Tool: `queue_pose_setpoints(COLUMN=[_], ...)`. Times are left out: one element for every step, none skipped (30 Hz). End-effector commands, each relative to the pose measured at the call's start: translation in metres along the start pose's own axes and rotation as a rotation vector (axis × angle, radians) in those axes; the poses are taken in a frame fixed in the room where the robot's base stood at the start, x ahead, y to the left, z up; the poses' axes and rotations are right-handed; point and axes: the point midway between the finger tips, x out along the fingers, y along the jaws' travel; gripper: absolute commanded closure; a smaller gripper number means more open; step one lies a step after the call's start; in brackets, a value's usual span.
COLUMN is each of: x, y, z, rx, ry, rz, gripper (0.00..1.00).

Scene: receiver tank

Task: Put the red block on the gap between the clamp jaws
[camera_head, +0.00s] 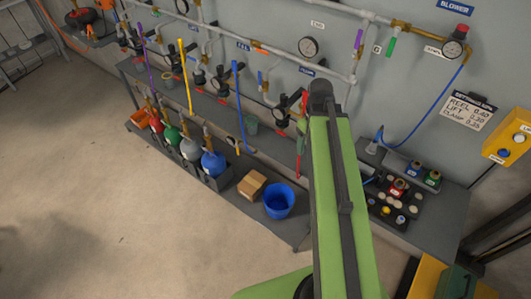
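I cannot make out a red block or a pair of clamp jaws with a gap in this view. Small red parts do show: a red-marked fitting (399,184) at the right of the bench and a long thin red bar (302,140) just left of my arm. I cannot tell that either is the block. My green arm reaches up through the middle of the picture to a dark joint near the wall pipes. My gripper is not visible; the arm hides what lies behind it.
A grey bench (285,229) runs along the wall with a blue bucket (279,200), a cardboard box (252,184) and several coloured bottles. Pipes, gauges and upright coloured bars stand above it. A yellow box (510,137) is on the right wall. The floor at left is clear.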

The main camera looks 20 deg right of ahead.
Motion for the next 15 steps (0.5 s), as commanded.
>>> queue_pose_setpoints(x=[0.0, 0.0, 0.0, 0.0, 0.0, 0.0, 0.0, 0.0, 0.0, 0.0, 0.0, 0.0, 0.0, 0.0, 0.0], y=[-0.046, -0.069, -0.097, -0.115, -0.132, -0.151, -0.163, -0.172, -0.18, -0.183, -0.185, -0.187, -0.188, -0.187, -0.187], z=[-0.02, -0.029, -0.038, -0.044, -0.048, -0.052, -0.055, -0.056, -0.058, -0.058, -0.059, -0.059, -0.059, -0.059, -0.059], rx=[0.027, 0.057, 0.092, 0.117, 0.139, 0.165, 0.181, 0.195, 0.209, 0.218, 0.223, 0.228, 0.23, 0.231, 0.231], ry=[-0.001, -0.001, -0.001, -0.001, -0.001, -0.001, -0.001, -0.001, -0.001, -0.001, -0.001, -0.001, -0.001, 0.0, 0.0], rz=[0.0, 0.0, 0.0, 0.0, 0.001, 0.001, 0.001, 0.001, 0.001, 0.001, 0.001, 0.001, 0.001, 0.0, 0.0], gripper=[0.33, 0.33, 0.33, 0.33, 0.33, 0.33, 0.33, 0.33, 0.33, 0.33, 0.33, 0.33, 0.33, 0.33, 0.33])
